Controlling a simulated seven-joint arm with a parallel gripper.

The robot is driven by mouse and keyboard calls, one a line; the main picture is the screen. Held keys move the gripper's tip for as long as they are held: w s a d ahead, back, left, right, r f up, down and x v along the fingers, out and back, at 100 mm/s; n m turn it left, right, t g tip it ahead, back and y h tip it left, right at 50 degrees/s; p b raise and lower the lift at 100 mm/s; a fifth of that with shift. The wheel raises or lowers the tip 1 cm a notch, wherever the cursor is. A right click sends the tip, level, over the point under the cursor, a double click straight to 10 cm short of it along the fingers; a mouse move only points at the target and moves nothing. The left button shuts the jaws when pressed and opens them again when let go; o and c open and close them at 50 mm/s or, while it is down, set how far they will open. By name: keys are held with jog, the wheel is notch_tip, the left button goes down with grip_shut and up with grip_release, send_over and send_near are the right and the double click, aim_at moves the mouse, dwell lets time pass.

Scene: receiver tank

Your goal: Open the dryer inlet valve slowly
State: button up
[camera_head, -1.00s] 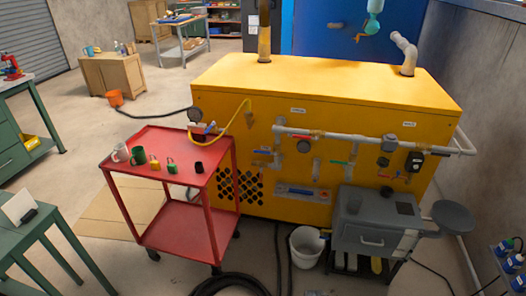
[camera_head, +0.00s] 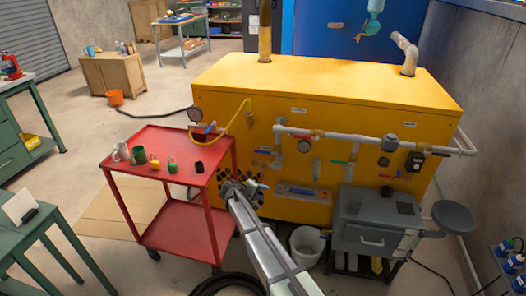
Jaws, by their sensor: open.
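The yellow machine housing (camera_head: 330,92) carries grey pipework (camera_head: 345,138) on its front. Several small valve handles show there: a blue one (camera_head: 262,151), a red one (camera_head: 304,134), a green one (camera_head: 341,162) and a red one (camera_head: 385,176). Labels are too small to read, so I cannot tell which is the dryer inlet valve. My gripper (camera_head: 257,185) is small in view, in front of the housing's lower left, below the blue handle. It is open and holds nothing that I can see. My arm hides part of the round vent holes. Contact with the housing cannot be told.
A red cart (camera_head: 160,140) with mugs and padlocks stands left of my gripper. A grey cabinet (camera_head: 365,222), a dark round stool (camera_head: 453,217) and a white bucket (camera_head: 306,243) stand at the right. A dark hose (camera_head: 228,285) lies on the floor.

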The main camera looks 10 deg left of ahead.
aim_at(260, 152)
jog(key=w+a+r+n+t, duration=0.1)
jog(key=w+a+r+t, duration=0.1)
jog(key=w+r, duration=0.1)
jog(key=w+a+r+n+t, duration=0.1)
jog(key=w+a+r+t, duration=0.1)
jog(key=w+r+t, duration=0.1)
jog(key=w+a+r+n+t, duration=0.1)
jog(key=w+a+r+t, duration=0.1)
jog(key=w+r, duration=0.2)
jog(key=shift+w+a+r+n+t, duration=0.15)
jog(key=shift+w+r+n+t, duration=0.15)
jog(key=shift+w, duration=0.25)
jog(key=shift+w+f, duration=0.1)
jog(key=shift+w, duration=0.3)
jog(key=shift+x, duration=3.4)
jog(key=shift+c, duration=0.4)
grip_shut()
